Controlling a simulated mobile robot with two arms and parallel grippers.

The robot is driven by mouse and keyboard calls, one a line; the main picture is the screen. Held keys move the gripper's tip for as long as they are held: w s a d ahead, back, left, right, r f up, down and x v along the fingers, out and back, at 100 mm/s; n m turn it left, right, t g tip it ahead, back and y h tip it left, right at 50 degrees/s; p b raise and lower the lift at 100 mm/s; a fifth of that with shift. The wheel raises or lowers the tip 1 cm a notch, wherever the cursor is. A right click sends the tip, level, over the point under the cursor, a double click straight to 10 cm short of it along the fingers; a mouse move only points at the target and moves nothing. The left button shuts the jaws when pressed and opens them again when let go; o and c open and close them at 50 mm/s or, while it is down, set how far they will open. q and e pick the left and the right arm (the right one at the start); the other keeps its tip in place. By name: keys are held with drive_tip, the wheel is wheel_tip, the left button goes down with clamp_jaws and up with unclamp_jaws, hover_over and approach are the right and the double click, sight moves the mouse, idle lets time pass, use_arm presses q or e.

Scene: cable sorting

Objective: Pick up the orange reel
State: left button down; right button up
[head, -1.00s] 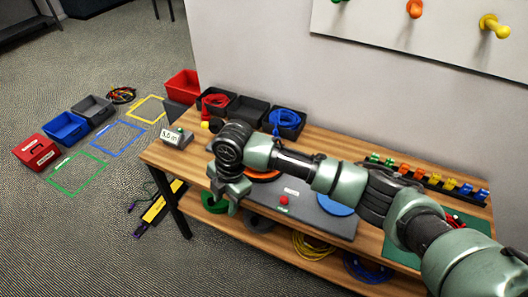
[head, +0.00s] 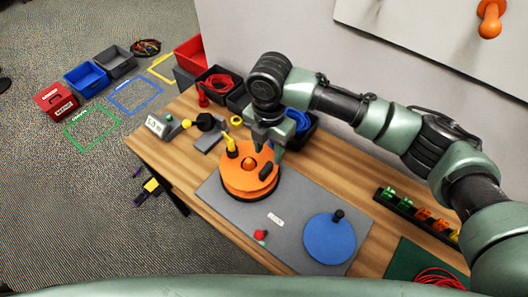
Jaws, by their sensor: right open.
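The orange reel (head: 243,184) lies flat on the left part of a grey panel on the wooden bench. It has a small knob in its middle, a yellow upright piece on its left and a dark grip on its right. My right gripper (head: 267,148) is open and points down at the reel's far edge, with its fingers hiding a little of that edge. Nothing shows between the fingers. I cannot tell whether they touch the reel. My left gripper is out of view.
The grey panel (head: 290,252) also bears a blue disc (head: 328,241) with a black knob, and a red button (head: 260,234). Dark bins with red and blue cable stand along the wall behind. A small display box (head: 157,124) stands at the left bench end. Connector blocks are at right.

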sight(266, 167)
drive_tip(key=shift+s+f, duration=0.1)
drive_tip(key=shift+f, duration=0.15)
drive_tip(key=shift+s+a+f+p, duration=0.2)
drive_tip(key=shift+s+f+p, duration=0.1)
drive_tip(key=shift+f, duration=0.3)
drive_tip(key=shift+s+a+f+p, duration=0.2)
drive_tip(key=shift+f+p, duration=0.1)
drive_tip(key=shift+f, duration=0.25)
drive_tip(key=f, duration=0.2)
drive_tip(key=f+p, duration=0.1)
drive_tip(key=f, duration=0.1)
drive_tip(key=shift+w+d, duration=0.1)
drive_tip(key=shift+d, duration=0.1)
drive_tip(key=shift+f, duration=0.2)
drive_tip(key=shift+a, duration=0.1)
clamp_jaws()
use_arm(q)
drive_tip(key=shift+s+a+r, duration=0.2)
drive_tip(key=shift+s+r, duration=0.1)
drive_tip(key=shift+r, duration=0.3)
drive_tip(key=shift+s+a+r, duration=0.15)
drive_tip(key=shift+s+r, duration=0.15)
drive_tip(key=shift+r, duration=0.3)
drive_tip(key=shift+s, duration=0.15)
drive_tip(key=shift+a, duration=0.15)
